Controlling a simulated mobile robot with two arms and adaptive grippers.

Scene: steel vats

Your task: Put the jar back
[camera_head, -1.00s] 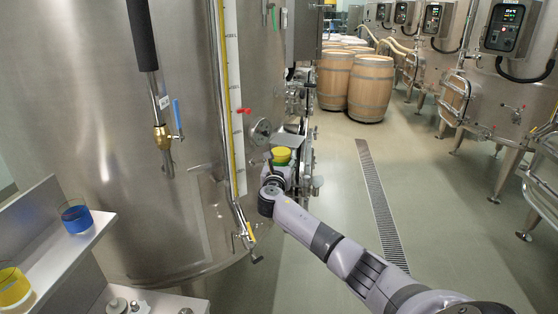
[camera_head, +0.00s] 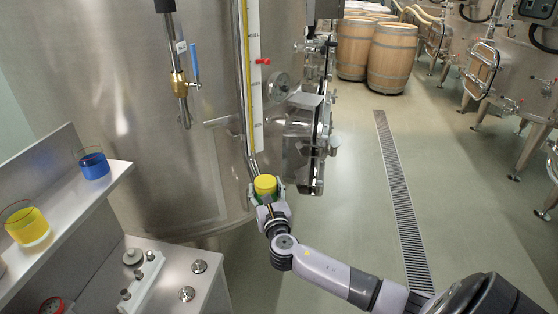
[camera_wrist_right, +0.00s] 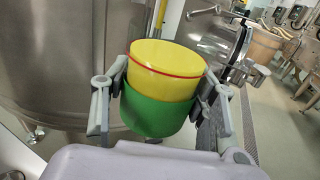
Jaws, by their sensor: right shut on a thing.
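The jar (camera_head: 265,184) has a yellow upper part and shows in front of the big steel tank. My left gripper is not in view.
A shelf (camera_head: 65,218) at the left holds a blue jar (camera_head: 95,166) and a yellow one (camera_head: 32,228). A lower counter (camera_head: 212,262) carries metal knobs. A valve pipe (camera_head: 182,88) hangs at the tank. Barrels (camera_head: 392,58) stand farther back; the floor around the drain is clear.

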